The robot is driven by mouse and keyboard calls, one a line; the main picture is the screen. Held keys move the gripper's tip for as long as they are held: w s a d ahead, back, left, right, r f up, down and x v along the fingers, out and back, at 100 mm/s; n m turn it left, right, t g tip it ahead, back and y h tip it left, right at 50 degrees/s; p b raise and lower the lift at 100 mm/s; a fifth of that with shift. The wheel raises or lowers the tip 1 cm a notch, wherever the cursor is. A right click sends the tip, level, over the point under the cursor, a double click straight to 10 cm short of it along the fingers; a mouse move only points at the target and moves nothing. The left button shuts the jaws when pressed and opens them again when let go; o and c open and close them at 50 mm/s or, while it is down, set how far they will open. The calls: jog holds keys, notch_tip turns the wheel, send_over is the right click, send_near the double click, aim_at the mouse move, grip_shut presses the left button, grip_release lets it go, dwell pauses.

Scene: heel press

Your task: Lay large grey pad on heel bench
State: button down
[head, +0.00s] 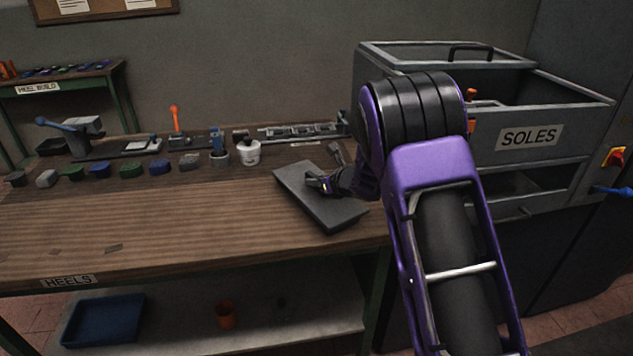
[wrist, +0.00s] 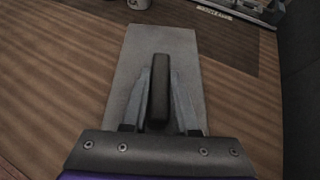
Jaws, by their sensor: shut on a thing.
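The large grey pad (head: 318,207) is a flat rectangular slab at the right end of the wooden heel bench (head: 150,220). It looks level and lies on or just above the bench top; I cannot tell whether it touches. My gripper (head: 322,184) is over the middle of the pad, shut on its dark upright handle. In the wrist view the handle (wrist: 160,88) stands between the two fingers, and the grey pad (wrist: 150,45) extends ahead of them. My arm hides part of the bench's right end.
Several coloured heel blocks (head: 131,170) line the back half of the bench. A white tub (head: 248,152) and a small cup (head: 220,157) stand behind the pad. A grey SOLES cabinet (head: 570,150) with open drawers is at right. The front left of the bench is mostly clear.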

jog(key=c, duration=0.7)
grip_release()
jog(key=shift+s, duration=0.1)
jog(key=v, duration=1.2)
